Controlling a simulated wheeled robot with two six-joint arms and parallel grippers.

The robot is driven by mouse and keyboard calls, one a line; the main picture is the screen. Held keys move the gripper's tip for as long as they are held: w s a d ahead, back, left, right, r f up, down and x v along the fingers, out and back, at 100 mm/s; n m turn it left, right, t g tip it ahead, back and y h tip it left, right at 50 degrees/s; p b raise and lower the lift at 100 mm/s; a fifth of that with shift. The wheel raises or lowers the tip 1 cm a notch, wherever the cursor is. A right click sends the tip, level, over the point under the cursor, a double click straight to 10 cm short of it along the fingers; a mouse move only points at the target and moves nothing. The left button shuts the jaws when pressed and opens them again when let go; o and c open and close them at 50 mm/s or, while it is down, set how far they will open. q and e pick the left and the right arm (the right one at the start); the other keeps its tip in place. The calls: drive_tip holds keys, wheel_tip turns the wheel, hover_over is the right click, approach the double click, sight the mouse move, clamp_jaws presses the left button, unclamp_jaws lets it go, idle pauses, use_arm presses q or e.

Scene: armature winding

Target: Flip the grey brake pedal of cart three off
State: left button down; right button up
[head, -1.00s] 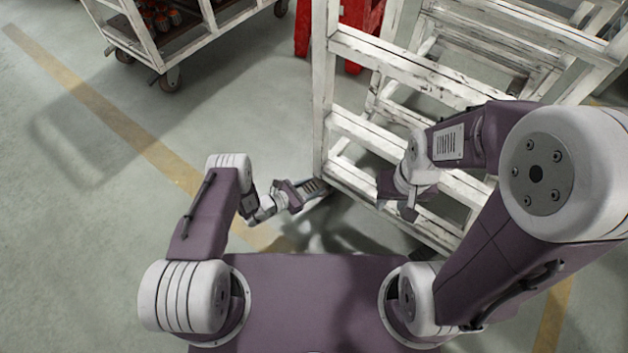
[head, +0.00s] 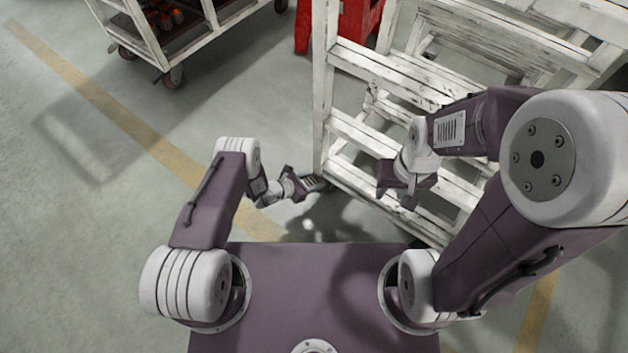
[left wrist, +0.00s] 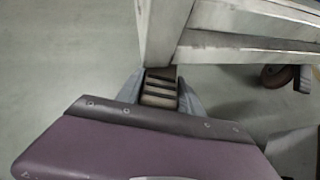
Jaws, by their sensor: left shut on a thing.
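The grey brake pedal (left wrist: 160,92), a small ribbed plate, sits at the foot of the white cart's corner post in the left wrist view. It also shows in the head view (head: 314,183), partly covered by my gripper. My left gripper (left wrist: 161,95) has a finger on each side of the pedal and is shut on it. It also shows low beside the post in the head view (head: 308,183). My right gripper (head: 408,198) hangs in front of the cart's lower rails (head: 365,133), with no object seen in it. Its finger gap is not clear.
The white cart frame (head: 325,80) stands close in front, at the right. A red stand (head: 355,38) is behind it. Another white cart (head: 190,40) with parts stands at the upper left. A cart wheel (left wrist: 277,75) shows at right. The left floor is clear.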

use_arm(q)
drive_tip(key=c, duration=0.8)
unclamp_jaws()
drive_tip(key=shift+o, duration=0.2)
drive_tip(key=shift+r, duration=0.1)
drive_tip(key=p+v, duration=0.6)
drive_tip(key=v, duration=0.3)
